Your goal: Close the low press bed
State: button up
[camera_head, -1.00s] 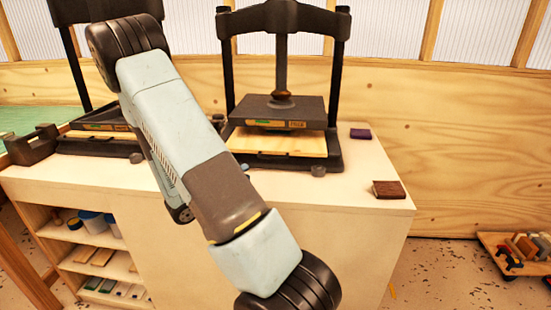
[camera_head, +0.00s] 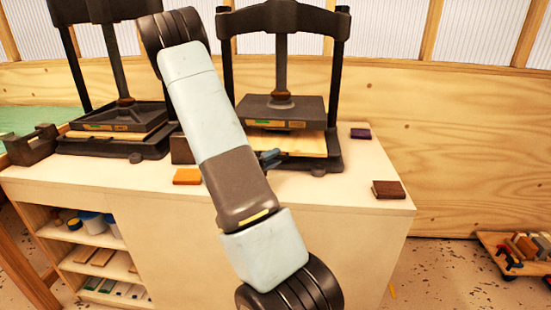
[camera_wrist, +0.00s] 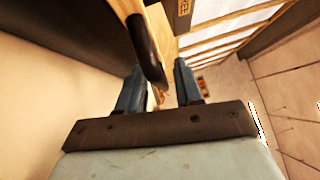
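The right press (camera_head: 284,104) has a dark plate raised above a pale wooden bed (camera_head: 305,145), with a clear gap between them. The left press (camera_head: 125,112) has its plate closer above its wooden bed (camera_head: 105,133). Which one is called low I cannot tell. My gripper (camera_head: 270,157) is at the front left of the right press's bed, partly hidden by my arm. In the wrist view my gripper (camera_wrist: 160,78) has its two blue fingers apart. A dark rounded bar (camera_wrist: 150,58) reaches down between them; contact cannot be told.
An orange block (camera_head: 187,176) lies on the bench top (camera_head: 145,182) between the presses, near the front. A brown block (camera_head: 389,190) and a purple block (camera_head: 361,133) lie at the right. The bench front between the orange and brown blocks is clear apart from my arm.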

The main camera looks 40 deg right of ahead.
jog(key=shift+c, duration=0.5)
grip_shut()
